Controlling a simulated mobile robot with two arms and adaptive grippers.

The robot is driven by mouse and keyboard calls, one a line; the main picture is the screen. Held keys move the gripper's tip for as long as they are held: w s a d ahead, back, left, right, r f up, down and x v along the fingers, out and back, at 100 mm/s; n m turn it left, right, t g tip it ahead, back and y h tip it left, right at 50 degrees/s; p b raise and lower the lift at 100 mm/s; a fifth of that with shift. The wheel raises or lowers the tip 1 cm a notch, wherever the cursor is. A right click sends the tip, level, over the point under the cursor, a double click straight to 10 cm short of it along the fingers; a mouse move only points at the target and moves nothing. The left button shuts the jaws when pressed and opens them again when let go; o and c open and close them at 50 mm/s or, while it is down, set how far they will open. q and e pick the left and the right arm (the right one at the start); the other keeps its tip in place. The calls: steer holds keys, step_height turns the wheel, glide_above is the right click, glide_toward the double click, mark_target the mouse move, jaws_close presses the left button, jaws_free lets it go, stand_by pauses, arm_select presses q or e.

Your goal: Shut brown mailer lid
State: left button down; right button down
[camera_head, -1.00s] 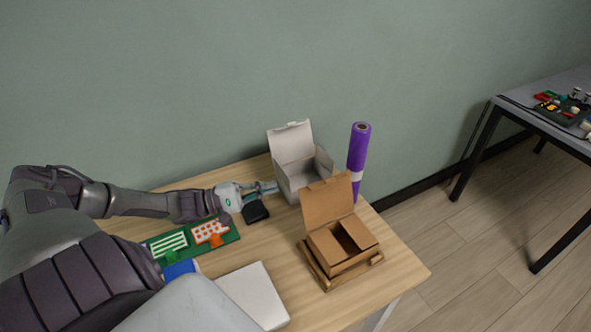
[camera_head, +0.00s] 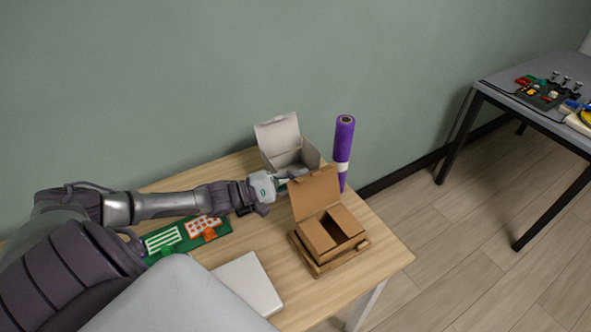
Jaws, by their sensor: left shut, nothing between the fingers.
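The brown mailer (camera_head: 331,232) stands on the wooden table, near its right end. Its lid (camera_head: 315,193) is up, leaning slightly back, and the box is open with brown inner flaps showing. My left gripper (camera_head: 284,181) is shut and empty. It is just behind and left of the raised lid, in front of the white box; whether it touches the lid I cannot tell. My right gripper is not in view.
An open white box (camera_head: 286,148) stands behind the mailer, and a purple roll (camera_head: 343,150) stands upright to its right. A green board (camera_head: 188,238) and a white flat box (camera_head: 248,284) lie on the left. A grey table (camera_head: 540,110) with tools is far right.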

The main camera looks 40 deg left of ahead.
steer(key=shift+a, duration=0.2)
arm_select(q)
steer(key=shift+r, duration=0.1)
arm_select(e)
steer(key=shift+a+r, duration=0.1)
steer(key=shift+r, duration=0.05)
